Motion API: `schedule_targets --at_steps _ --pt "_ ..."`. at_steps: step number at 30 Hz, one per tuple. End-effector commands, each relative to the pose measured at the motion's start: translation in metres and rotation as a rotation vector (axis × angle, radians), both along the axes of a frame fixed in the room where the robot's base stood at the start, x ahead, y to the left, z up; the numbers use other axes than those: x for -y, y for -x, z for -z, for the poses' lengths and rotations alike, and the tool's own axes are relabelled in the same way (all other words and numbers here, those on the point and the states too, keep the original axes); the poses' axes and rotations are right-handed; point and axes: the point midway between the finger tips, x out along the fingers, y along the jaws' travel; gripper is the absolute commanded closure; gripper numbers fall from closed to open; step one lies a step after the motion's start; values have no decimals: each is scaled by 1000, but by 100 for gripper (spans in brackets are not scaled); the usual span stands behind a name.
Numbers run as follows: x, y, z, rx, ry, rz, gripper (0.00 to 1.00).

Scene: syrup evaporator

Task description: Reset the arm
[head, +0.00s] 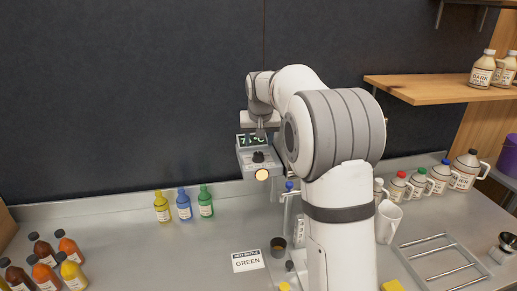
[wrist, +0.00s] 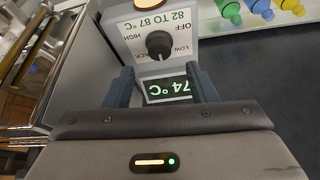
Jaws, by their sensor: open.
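My gripper (head: 261,132) is at the control box (head: 246,166) against the back wall, in front of its upper part. In the wrist view my gripper (wrist: 161,72) has its two dark fingers apart, one each side of the green display (wrist: 168,88), which reads 74 °C. Nothing is between the fingers. The black knob (wrist: 159,45) lies just beyond the fingertips, apart from them, and also shows in the head view (head: 258,156). The box is marked 82 to 87 °C, with OFF, LOW and HIGH around the knob. A round light (head: 262,174) below the knob glows.
Yellow (head: 162,208), blue (head: 184,205) and green (head: 206,202) bottles stand at the back. A card (head: 247,261) reads NEXT BOTTLE GREEN. Several bottles crowd the left front. Jugs (head: 440,176), a white pitcher (head: 388,220) and a wire rack (head: 440,262) are right; a wooden shelf (head: 440,88) juts above.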

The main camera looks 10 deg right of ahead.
Motion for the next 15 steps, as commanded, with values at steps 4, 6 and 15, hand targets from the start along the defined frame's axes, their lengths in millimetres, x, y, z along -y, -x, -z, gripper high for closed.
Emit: schedule_targets --at_steps 4,6,15 --pt "-1 5 -13 1 0 0 48" --pt "-1 6 -15 1 0 0 48" --pt "-1 8 -16 -1 0 -1 48"
